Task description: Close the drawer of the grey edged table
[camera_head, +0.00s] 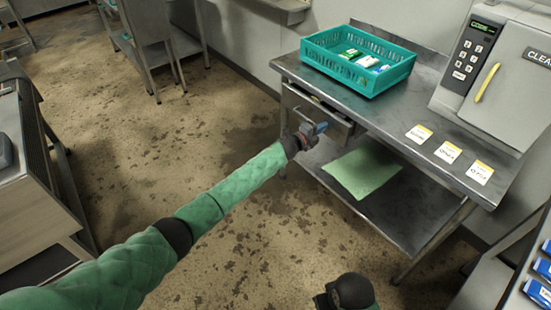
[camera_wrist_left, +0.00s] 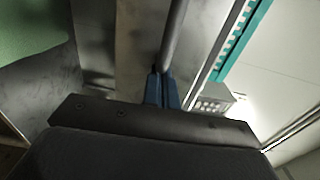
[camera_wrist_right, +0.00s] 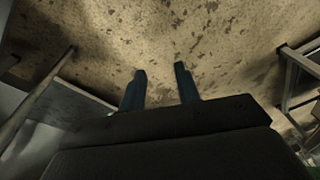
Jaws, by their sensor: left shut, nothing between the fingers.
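The grey edged table (camera_head: 400,122) is a metal table at the right of the head view. Its drawer (camera_head: 300,104) is under the left end of the top and seems to stand out a little. My left gripper (camera_head: 320,128) is at the drawer's front, its blue fingers shut and empty. In the left wrist view, the left fingertips (camera_wrist_left: 163,72) meet the end of a grey bar (camera_wrist_left: 175,35), seemingly the drawer handle; contact is unclear. My right gripper (camera_wrist_right: 160,72) is open and empty above the floor.
A teal basket (camera_head: 358,62) with small boxes stands on the tabletop near the machine (camera_head: 495,75). Several labelled cards lie at the front edge. A green cloth (camera_head: 362,170) lies on the lower shelf. The floor (camera_head: 150,140) left of the table is clear.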

